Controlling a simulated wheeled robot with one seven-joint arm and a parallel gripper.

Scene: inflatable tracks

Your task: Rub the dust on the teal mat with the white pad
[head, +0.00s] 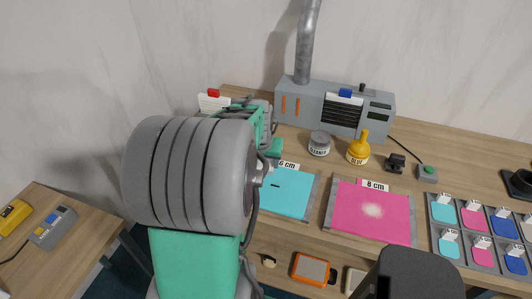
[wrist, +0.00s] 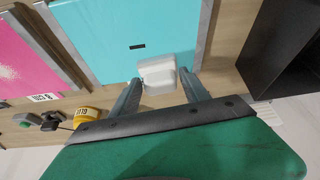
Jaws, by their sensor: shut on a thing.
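My gripper (wrist: 160,90) is shut on the white pad (wrist: 157,70), one finger on each side. The pad is over the mat's edge by the fingers; I cannot tell whether it touches the mat. In the head view my arm hides the pad.
A pink mat (head: 350,218) with a pale dusty patch lies to the right. A grey jar (head: 319,143), a yellow glue bottle (head: 358,151) and a grey machine (head: 300,103) stand behind. A swatch tray (head: 464,231) lies far right. A dark box (wrist: 285,50) is right in the wrist view.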

